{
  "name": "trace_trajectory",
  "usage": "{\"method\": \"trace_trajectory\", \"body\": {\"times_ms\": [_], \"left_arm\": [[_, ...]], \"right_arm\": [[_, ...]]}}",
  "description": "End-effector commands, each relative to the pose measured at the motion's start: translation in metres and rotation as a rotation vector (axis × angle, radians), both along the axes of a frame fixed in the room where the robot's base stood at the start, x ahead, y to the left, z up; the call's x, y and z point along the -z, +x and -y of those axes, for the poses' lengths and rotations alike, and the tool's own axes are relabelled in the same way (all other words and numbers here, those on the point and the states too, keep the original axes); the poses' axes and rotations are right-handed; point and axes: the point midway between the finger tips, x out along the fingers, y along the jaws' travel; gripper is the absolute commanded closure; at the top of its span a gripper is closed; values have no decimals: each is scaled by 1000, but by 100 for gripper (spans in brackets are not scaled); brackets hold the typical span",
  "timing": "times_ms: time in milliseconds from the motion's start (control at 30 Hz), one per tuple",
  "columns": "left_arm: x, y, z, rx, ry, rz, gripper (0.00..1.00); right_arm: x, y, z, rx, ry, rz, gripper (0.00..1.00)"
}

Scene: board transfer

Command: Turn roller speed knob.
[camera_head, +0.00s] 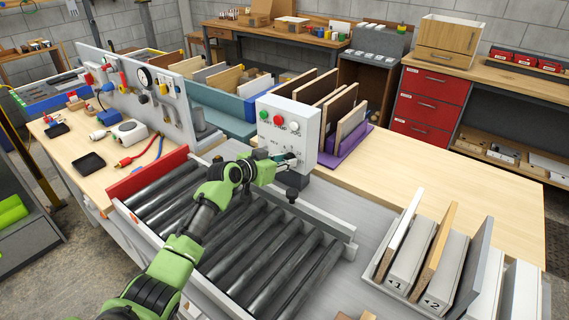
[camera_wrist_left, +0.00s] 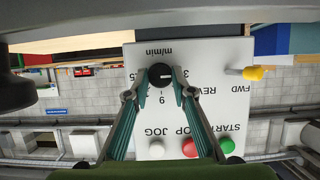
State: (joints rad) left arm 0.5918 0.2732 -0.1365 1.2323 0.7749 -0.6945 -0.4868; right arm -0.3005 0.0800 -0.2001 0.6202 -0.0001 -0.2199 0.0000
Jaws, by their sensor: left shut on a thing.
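The white control box (camera_head: 308,120) stands at the far end of the roller conveyor (camera_head: 262,245). In the left wrist view its panel (camera_wrist_left: 205,105) appears upside down, with a round black roller speed knob (camera_wrist_left: 161,75) beside "m/min" and a ring of numbers. A white mark on the knob points right in that view. My left gripper (camera_head: 290,160) reaches the panel from the front. Its two fingertips (camera_wrist_left: 162,88) are closed on either side of the knob. In the head view the gripper hides the knob. My right gripper is not in view.
The panel also carries a yellow-tipped FWD/REV lever (camera_wrist_left: 254,73) and green, red and white buttons (camera_head: 279,120). A rack of boards (camera_head: 408,250) is at the right.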

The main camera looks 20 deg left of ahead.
Motion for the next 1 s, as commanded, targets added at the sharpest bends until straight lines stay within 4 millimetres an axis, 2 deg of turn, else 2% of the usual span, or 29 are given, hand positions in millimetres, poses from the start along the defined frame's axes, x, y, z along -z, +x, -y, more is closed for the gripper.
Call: {"method": "trace_trajectory", "body": {"times_ms": [433,467,500,533,1000], "left_arm": [[0,0,0,0,-12,-5,98],[0,0,0,0,-12,-4,74],[0,0,0,0,-12,-4,64],[0,0,0,0,-12,-4,60],[-3,-5,-3,-1,-10,-3,60]], "right_arm": [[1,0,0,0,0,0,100],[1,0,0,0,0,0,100],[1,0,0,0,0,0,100],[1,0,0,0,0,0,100],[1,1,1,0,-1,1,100]]}}
